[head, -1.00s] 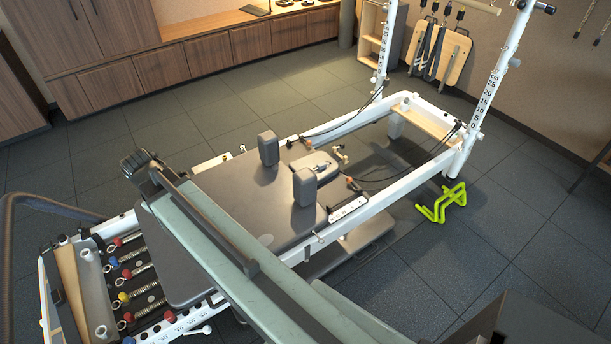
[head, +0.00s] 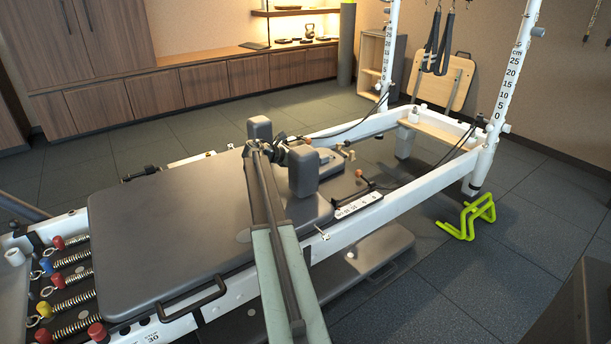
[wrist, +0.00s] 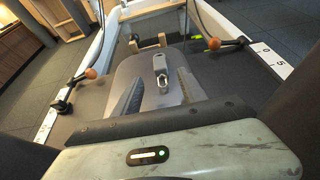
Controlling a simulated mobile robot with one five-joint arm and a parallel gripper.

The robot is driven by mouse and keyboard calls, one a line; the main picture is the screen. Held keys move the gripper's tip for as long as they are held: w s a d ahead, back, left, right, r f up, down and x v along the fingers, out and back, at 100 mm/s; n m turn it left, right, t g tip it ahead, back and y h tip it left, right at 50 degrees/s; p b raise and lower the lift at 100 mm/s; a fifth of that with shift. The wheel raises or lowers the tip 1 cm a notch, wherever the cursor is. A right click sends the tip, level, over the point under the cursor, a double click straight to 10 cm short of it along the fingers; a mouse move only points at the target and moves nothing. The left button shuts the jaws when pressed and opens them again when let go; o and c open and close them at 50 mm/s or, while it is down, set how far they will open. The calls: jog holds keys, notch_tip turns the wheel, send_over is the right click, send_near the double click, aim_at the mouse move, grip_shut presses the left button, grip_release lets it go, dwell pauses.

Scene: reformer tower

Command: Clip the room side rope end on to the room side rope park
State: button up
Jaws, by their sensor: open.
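My gripper (head: 283,145) is open above the reformer carriage (head: 170,230), between its two upright shoulder blocks. In the wrist view my gripper (wrist: 159,92) has its dark ribbed fingers spread over the grey headrest. A small silver clip (wrist: 162,82) shows between them; I cannot tell whether they touch it. Two black ropes run from the uprights to orange balls, one on the near side (head: 361,173) and one on the far side (head: 307,140). I cannot tell which rope end is the room side one. Small tan pegs (wrist: 162,39) stand beyond the headrest; I cannot identify the rope park.
The near shoulder block (head: 304,173) and far shoulder block (head: 259,130) stand close beside my gripper. White frame rails and tall scaled uprights (head: 513,70) bound the far end. A lime-green stand (head: 468,215) is on the floor at right. Open floor lies around the reformer.

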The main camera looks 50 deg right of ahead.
aim_at(321, 157)
jog(key=shift+s+d, duration=0.1)
jog(key=shift+d, duration=0.1)
jog(key=b+x, duration=0.2)
jog(key=x, duration=0.5)
jog(key=shift+d+f+b, duration=0.1)
jog(key=shift+d+b, duration=0.1)
jog(key=shift+b, duration=0.2)
grip_shut()
jog(key=c, duration=0.7)
grip_release()
grip_shut()
jog(key=shift+r+p, duration=2.55)
jog(key=shift+p, duration=0.05)
